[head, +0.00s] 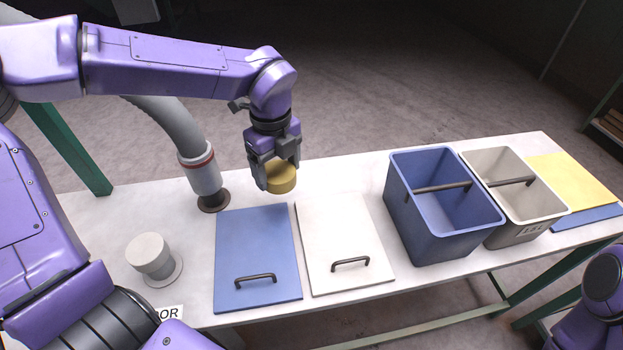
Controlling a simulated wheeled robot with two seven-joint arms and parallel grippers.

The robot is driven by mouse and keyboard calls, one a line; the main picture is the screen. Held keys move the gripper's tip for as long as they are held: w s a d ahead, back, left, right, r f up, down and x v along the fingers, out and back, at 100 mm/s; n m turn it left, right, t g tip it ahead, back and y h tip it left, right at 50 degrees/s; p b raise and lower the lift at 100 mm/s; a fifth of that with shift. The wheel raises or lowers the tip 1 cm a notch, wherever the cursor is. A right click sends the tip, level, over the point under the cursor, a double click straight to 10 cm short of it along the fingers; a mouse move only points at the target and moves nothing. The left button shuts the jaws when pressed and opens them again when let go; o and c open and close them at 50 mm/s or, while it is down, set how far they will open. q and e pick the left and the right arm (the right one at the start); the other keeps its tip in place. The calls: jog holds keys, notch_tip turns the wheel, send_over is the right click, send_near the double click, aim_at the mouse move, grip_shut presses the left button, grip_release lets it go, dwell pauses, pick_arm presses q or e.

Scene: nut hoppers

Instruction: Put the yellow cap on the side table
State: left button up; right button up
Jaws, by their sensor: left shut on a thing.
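The yellow cap (281,180) is a short round piece held between the fingers of my left gripper (275,180) in the head view. The gripper points down and is shut on the cap, near the back edge of the white table (340,180), behind the white lid. I cannot tell for sure whether the cap is clear of the table. I cannot make out which surface is the side table. My right gripper is not in view; only a purple part of that arm shows at the bottom right.
A grey hose (200,170) stands on a dark flange left of the cap. A capped grey port (150,257) is at front left. A blue lid (256,245) and white lid (340,235) lie flat. A blue bin (432,235) and beige bin (515,232) stand right, beside a yellow panel (575,180).

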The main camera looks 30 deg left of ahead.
pick_arm(q)
jog(key=w+f, duration=0.2)
jog(key=w, duration=0.1)
jog(key=w+f+p, duration=0.1)
jog(key=w+f, duration=0.2)
jog(key=w+d+f, duration=0.1)
jog(key=w+f, duration=0.1)
jog(key=w, duration=0.1)
jog(key=shift+w+f, duration=0.1)
jog(key=shift+f, duration=0.1)
notch_tip(320, 180, down, 3)
jog(key=shift+r+p, duration=0.2)
jog(key=shift+p, duration=0.5)
jog(key=shift+w+f, duration=0.1)
jog(key=shift+f, duration=0.25)
jog(key=shift+f, duration=0.1)
